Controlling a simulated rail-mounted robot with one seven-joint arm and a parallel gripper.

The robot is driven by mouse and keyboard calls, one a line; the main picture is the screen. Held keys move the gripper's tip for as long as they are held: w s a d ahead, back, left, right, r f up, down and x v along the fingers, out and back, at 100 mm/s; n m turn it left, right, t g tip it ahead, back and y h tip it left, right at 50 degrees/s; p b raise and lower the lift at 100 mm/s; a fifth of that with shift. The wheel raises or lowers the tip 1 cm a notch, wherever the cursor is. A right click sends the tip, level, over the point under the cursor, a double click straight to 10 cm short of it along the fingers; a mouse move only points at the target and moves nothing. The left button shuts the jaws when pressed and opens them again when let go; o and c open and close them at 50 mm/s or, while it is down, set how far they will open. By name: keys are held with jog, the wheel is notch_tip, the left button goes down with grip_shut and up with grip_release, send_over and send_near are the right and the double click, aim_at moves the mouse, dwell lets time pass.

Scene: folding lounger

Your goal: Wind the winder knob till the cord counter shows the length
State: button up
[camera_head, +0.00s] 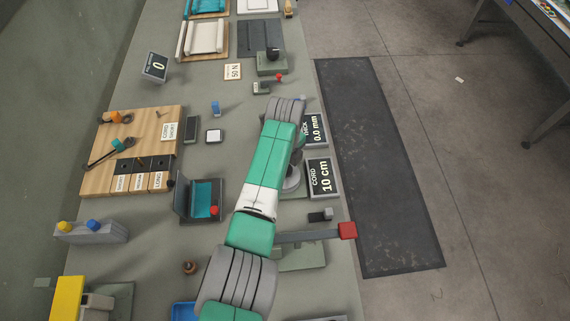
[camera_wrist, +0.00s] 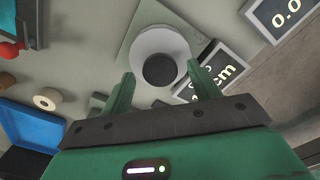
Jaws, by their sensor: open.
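The winder is a pale round disc (camera_wrist: 148,42) with a dark round knob (camera_wrist: 160,70) on top, on a grey-green base plate, in the wrist view. In the head view my arm covers most of it, and only part of the disc (camera_head: 292,182) shows. My gripper (camera_wrist: 163,88) is open, with one green finger on each side of the knob; I cannot tell whether they touch it. The cord counter (camera_head: 321,178) reads 10 cm in the head view. In the wrist view a finger partly hides the counter (camera_wrist: 225,68).
A thickness-style display (camera_head: 315,129) reads 0.0 mm beside the counter. A lever with a red end (camera_head: 347,230) sticks out past the table edge. A wooden board (camera_head: 110,180) with labelled slots and a "CORD SHORT" card (camera_head: 170,131) lies left. A blue tray (camera_wrist: 25,122) is nearby.

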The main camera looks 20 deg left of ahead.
notch_tip(320, 180, up, 7)
jog(key=shift+r+p, duration=0.15)
jog(key=shift+p, duration=0.45)
